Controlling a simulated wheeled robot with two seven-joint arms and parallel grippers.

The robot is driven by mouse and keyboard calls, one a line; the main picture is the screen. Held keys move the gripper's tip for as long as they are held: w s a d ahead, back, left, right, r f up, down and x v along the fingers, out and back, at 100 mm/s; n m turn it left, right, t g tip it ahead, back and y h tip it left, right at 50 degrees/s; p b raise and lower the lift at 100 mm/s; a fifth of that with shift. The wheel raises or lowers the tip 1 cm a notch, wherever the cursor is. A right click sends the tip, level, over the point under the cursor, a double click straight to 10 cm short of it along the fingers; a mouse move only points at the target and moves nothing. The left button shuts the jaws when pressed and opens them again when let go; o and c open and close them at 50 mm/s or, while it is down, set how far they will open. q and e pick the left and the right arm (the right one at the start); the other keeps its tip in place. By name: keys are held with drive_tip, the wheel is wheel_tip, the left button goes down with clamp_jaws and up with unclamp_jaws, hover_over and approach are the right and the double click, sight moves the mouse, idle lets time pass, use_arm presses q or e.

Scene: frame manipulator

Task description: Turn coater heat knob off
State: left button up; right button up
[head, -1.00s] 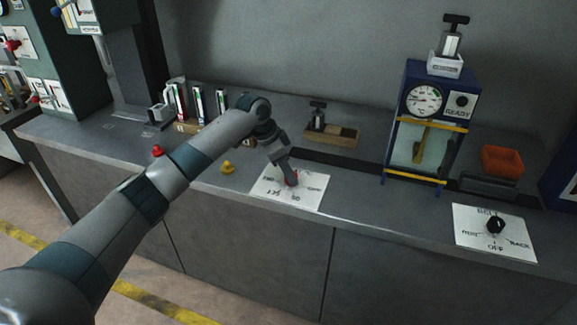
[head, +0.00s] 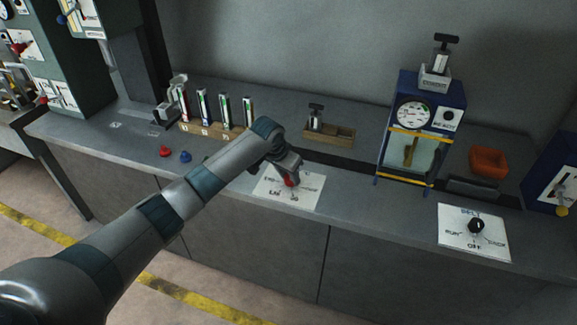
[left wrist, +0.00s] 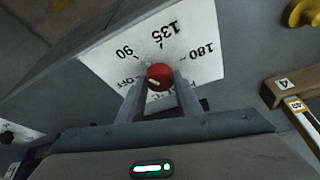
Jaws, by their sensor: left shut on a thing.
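The red heat knob (head: 289,182) sits on a white dial plate (head: 314,184) on the bench, in the middle of the head view. The left wrist view shows the knob (left wrist: 160,75) between the fingers of my left gripper (left wrist: 159,84), which is shut on it. The plate (left wrist: 207,28) there reads 90, 135, 180 and OFF. A pale mark shows on the knob, but I cannot tell clearly which label it faces. My left gripper (head: 291,177) covers part of the knob in the head view. My right gripper is not in view.
A second plate (head: 455,240) with a black knob (head: 476,225) lies at right. Red (head: 165,151) and blue (head: 185,156) knobs stand left of my arm. Behind are a wooden rack (head: 207,132), a wooden tray (head: 329,137), a blue gauge cabinet (head: 450,90) and an orange bin (head: 489,161).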

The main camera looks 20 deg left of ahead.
use_arm(q)
drive_tip(key=n+p, duration=0.2)
drive_tip(key=n+y+p, duration=0.1)
drive_tip(key=p, duration=0.1)
drive_tip(key=shift+d+r+n+y, duration=0.2)
drive_tip(key=shift+r+n+y, duration=0.1)
drive_tip(key=shift+r+n, duration=0.1)
drive_tip(key=n+p, duration=0.1)
drive_tip(key=n+y+p, duration=0.1)
drive_tip(key=n, duration=0.1)
drive_tip(key=shift+d+f+n+p, duration=0.15)
drive_tip(key=shift+n+p, duration=0.15)
drive_tip(key=shift+p, duration=0.05)
drive_tip(key=n+y, duration=0.1)
drive_tip(key=n, duration=0.1)
drive_tip(key=shift+w+f+n+p, duration=0.1)
drive_tip(key=shift+f+n+p, duration=0.05)
drive_tip(key=shift+n+p, duration=0.15)
drive_tip(key=shift+n+g+y, duration=0.5)
drive_tip(key=shift+n+y, duration=0.1)
drive_tip(key=shift+n, duration=0.8)
drive_tip(key=o, duration=1)
drive_tip(key=shift+o, duration=0.2)
